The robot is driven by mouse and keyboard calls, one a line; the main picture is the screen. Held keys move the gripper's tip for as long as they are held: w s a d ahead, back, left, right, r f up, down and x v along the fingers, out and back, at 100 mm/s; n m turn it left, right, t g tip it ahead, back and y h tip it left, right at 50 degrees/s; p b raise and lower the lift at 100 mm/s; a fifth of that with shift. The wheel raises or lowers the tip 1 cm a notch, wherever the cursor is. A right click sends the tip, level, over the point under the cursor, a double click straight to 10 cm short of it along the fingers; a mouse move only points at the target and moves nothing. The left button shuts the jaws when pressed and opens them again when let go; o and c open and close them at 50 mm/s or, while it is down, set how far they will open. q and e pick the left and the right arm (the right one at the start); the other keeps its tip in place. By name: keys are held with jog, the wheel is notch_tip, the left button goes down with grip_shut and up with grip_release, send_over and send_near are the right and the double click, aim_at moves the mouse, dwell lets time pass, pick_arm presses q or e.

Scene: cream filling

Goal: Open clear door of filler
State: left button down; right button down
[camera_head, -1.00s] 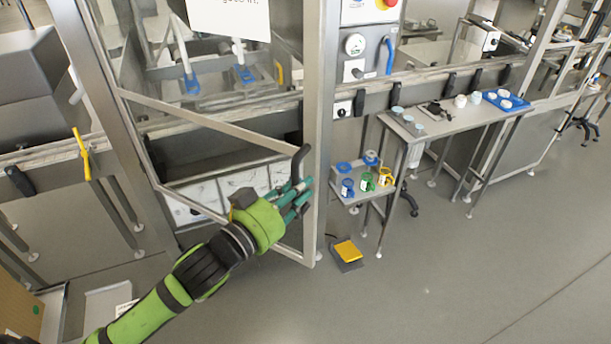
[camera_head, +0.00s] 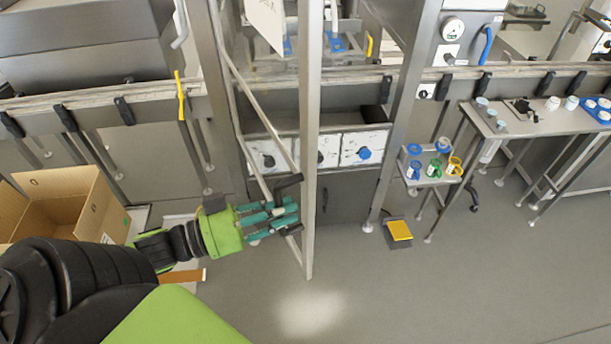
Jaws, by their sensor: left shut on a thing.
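The clear door of the filler shows as a steel-framed panel, its near frame post (camera_head: 309,150) standing upright in the middle of the view. It stands swung out from the machine, seen almost edge-on. A dark door handle (camera_head: 289,183) is on its frame. My left gripper (camera_head: 284,214), with teal fingers on a green wrist, is shut on the handle; the fingers partly hide it. Behind the door is the filler's opening, with white panels and a blue knob (camera_head: 364,153). My right gripper is not in view.
A small side stand (camera_head: 428,180) with blue, green and yellow cups is at the right. A yellow foot pedal (camera_head: 399,230) lies on the floor. An open cardboard box (camera_head: 58,205) is at the left. The floor in front is clear.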

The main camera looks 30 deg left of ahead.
pick_arm(q)
jog(key=shift+s+a+m+g+h+p, duration=0.2)
jog(key=shift+s+a, duration=0.2)
jog(key=shift+s, duration=0.2)
jog(key=shift+s+a+m+g+h+p, duration=0.1)
jog(key=shift+s+a+h+p, duration=0.1)
jog(key=shift+s+a, duration=0.3)
jog(key=shift+d, duration=0.1)
jog(key=c, duration=1)
grip_release()
jog(key=shift+c, duration=0.2)
jog(key=v, duration=1.2)
